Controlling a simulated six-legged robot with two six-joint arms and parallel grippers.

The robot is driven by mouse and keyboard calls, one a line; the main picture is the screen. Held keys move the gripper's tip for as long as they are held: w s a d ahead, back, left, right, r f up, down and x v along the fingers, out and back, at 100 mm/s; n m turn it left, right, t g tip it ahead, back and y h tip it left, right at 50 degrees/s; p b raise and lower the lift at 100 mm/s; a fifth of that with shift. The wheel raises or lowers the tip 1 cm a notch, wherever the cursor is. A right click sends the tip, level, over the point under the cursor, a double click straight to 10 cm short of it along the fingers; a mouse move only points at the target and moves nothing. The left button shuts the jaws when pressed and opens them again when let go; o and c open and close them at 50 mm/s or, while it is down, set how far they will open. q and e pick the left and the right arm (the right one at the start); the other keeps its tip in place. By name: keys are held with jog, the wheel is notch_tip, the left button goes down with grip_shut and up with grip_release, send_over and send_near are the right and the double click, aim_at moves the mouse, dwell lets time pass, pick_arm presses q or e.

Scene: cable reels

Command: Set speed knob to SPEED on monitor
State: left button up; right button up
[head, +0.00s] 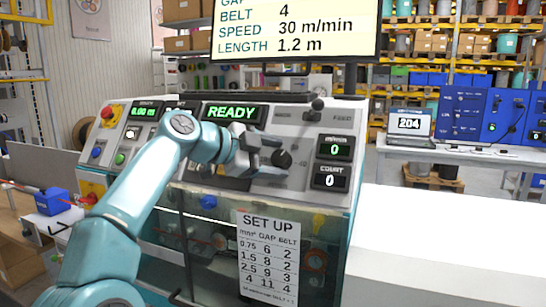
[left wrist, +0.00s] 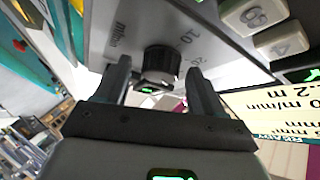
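The monitor (head: 290,30) above the panel reads SPEED 30 m/min. The dark speed knob (head: 282,158) is on the grey control panel, left of the m/min display (head: 335,147), which reads 0. In the left wrist view the knob (left wrist: 161,62) is black and ribbed, with the numbers 10 and 20 beside it. My left gripper (head: 274,157) reaches the panel at the knob. Its fingers are open, one on each side of the knob, with gaps visible in the left wrist view. My right gripper is not in view.
The COUNT display (head: 331,179) reads 0 and a green READY display (head: 232,112) is lit. A SET UP sheet (head: 268,255) hangs on the front. A white surface (head: 445,240) to the right is clear.

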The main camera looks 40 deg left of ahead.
pick_arm(q)
jog(key=shift+r, duration=0.1)
jog(key=v, duration=1.6)
jog(key=shift+s+b, duration=0.2)
jog(key=shift+b, duration=0.15)
